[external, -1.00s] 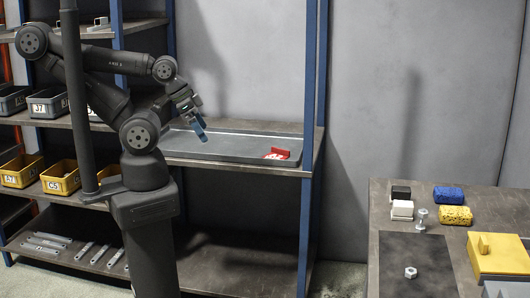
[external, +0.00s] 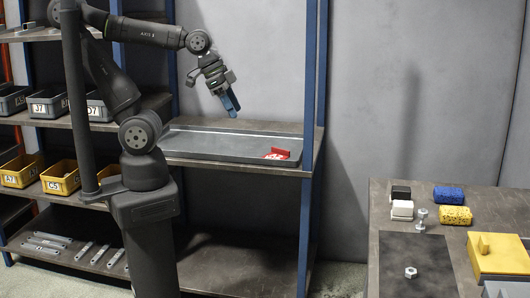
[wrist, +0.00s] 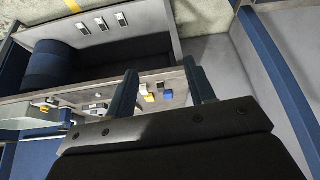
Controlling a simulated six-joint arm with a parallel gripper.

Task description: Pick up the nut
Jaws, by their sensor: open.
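The nut (external: 411,272) is a light silver hexagonal piece with a hole. It lies flat on the dark mat (external: 412,249) on the bench at the lower right of the external view.
On the bench (external: 460,225), a silver bolt (external: 421,218), black and white blocks, a blue sponge (external: 448,195), a yellow sponge (external: 453,215) and a yellow box (external: 500,252) stand around the mat. A blue shelf post (external: 308,150) and an open gap separate shelf and bench.

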